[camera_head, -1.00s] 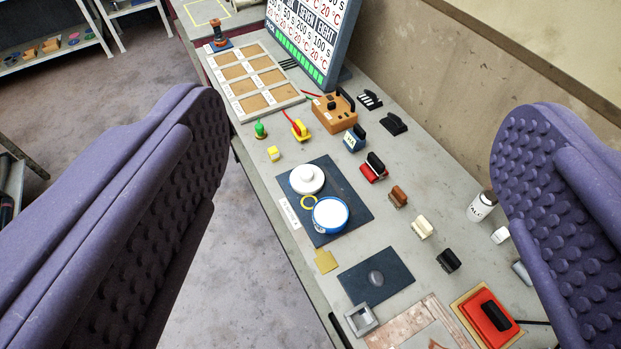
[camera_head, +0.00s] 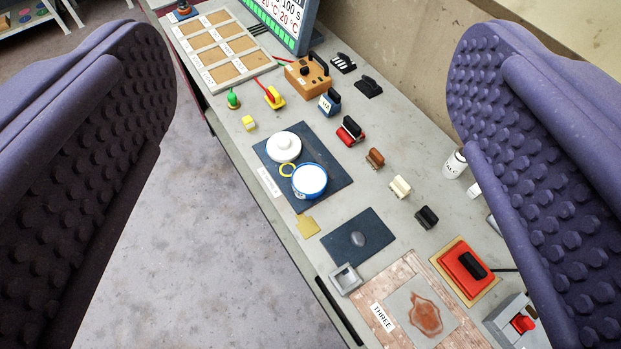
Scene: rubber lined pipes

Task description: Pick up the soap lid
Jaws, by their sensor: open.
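A white round lid (camera_head: 284,147) with a raised knob lies on a dark mat (camera_head: 329,171) on the bench; it looks like the soap lid. Nothing is held.
A second dark mat (camera_head: 345,228) carries a grey oval piece. Blocks, an orange box (camera_head: 306,74) and a white bottle (camera_head: 454,164) stand along the bench. A red block (camera_head: 463,270) and a brick-patterned board (camera_head: 375,289) are lower right. A wall runs behind; open floor lies left.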

